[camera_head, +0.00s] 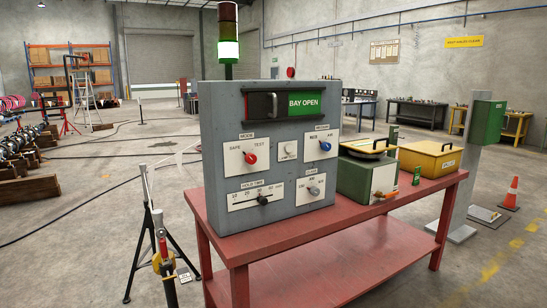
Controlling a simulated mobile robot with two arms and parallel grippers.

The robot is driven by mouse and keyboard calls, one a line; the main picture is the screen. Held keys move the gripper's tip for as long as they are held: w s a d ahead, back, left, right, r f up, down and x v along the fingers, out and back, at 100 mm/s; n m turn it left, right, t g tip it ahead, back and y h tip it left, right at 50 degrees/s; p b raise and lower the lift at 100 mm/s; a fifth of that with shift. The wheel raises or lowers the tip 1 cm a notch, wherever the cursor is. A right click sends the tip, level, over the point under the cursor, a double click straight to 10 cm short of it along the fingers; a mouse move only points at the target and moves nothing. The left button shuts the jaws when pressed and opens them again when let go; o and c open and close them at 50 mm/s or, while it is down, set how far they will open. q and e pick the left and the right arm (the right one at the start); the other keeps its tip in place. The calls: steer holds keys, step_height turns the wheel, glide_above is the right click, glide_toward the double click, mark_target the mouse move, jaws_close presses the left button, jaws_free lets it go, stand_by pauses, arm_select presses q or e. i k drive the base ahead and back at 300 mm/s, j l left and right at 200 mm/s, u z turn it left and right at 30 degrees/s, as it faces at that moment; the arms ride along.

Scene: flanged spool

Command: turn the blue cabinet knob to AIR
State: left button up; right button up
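The blue cabinet knob (325,146) sits on a small white plate at the upper right of the grey cabinet's (226,200) front. The plate has a label at its left and one at its right; the right one looks like AIR. The knob's pointer is too small for me to tell which label it faces. Nothing touches the knob. Neither of my grippers is in view.
The cabinet also has a red knob (250,158), a grey knob (314,190), a slider (262,200) and a BAY OPEN window (304,103). It stands on a red table (330,243) beside a green box (362,178) and yellow case (430,158). A tripod stand (148,235) is at left.

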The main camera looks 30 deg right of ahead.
mark_target(325, 146)
steer(key=z, duration=1.3)
steer(key=i+u, duration=0.1)
steer(key=u, duration=0.35)
